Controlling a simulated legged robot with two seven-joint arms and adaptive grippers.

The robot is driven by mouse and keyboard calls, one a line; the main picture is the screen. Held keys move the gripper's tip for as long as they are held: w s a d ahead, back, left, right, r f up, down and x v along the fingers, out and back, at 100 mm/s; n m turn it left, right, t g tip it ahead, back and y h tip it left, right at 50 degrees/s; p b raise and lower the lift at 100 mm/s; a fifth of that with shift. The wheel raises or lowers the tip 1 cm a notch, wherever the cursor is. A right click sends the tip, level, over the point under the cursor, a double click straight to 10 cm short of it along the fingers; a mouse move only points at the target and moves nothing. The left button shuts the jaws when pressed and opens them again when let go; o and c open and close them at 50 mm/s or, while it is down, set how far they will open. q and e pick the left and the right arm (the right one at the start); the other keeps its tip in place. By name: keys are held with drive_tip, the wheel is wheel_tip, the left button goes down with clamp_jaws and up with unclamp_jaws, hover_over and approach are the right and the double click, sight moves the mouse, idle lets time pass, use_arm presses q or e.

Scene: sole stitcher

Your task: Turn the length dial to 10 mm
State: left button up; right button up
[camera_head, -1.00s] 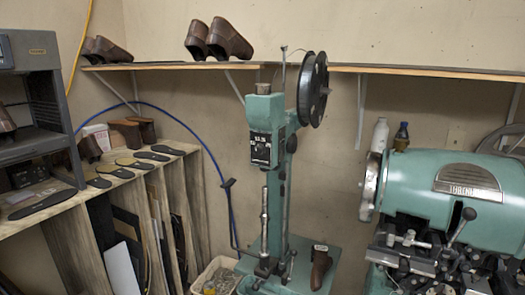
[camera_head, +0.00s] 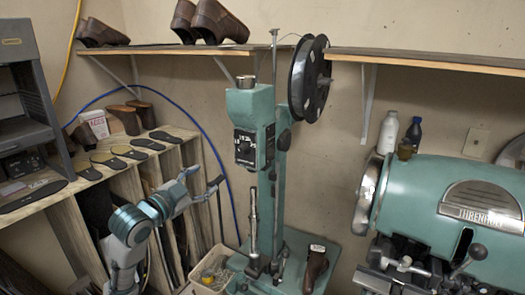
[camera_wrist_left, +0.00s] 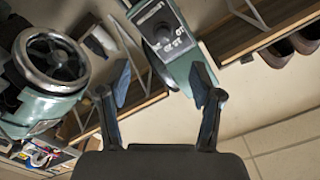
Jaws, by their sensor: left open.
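The green sole stitcher (camera_head: 252,115) stands at the middle of the head view. Its black dial plate (camera_head: 245,148) faces the front of the machine head, with white markings too small to read for a setting. In the left wrist view the dial (camera_wrist_left: 163,38) shows as a dark round knob beside white numbers, beyond the fingers and near the middle top. My left gripper (camera_wrist_left: 160,88) is open and empty, its two fingers apart and clear of the dial. In the head view my left arm reaches up from the lower left, left of and below the dial. My right gripper is out of view.
A wooden rack (camera_head: 185,150) with soles stands at the left. A shelf (camera_head: 425,60) runs along the wall behind. A second green machine (camera_head: 430,195) is at the right.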

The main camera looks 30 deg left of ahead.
use_arm(q)
drive_tip(key=r, duration=0.2)
drive_tip(key=p, duration=0.1)
approach(239, 152)
drive_tip(key=w+p, duration=0.1)
drive_tip(key=w, duration=0.3)
drive_tip(key=shift+w+f+p, duration=0.15)
drive_tip(key=shift+w+p, duration=0.05)
drive_tip(key=shift+p, duration=0.15)
drive_tip(key=w, duration=0.2)
drive_tip(key=w+d+p, duration=0.1)
drive_tip(key=w, duration=0.2)
drive_tip(key=shift+w+d, duration=0.2)
drive_tip(key=shift+d, duration=0.05)
drive_tip(key=shift+a, duration=0.55)
drive_tip(key=c, duration=1)
drive_tip(key=shift+d, duration=0.2)
drive_tip(key=shift+c, duration=0.7)
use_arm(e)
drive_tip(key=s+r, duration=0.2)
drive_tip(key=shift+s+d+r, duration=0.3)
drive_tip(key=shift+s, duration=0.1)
